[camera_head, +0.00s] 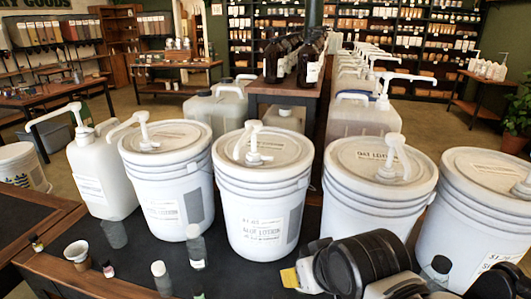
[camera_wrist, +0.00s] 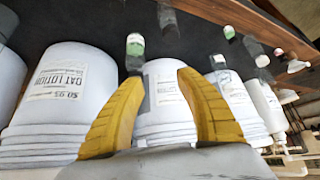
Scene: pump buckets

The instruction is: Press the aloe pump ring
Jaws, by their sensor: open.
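The aloe lotion bucket (camera_head: 262,205) is a white ribbed pail with a paper label, second from the left in the row of pails. Its white pump (camera_head: 254,142) stands up from the lid, with a round collar at its base. My gripper (camera_head: 292,276) is low in front of the pails, right of the aloe bucket, with one yellow finger showing. In the wrist view my gripper (camera_wrist: 158,80) has two yellow fingers spread apart with nothing held. A white pail (camera_wrist: 163,100) with a partly hidden label shows beyond and between them; its pump is not visible there.
The oat lotion bucket (camera_head: 372,200) stands right of the aloe bucket, another pail (camera_head: 168,190) left. A white jug (camera_head: 98,180) is farther left. Small bottles (camera_head: 196,248) and a cup (camera_head: 77,252) stand on the dark tabletop in front. Dark bottles (camera_head: 283,60) are behind.

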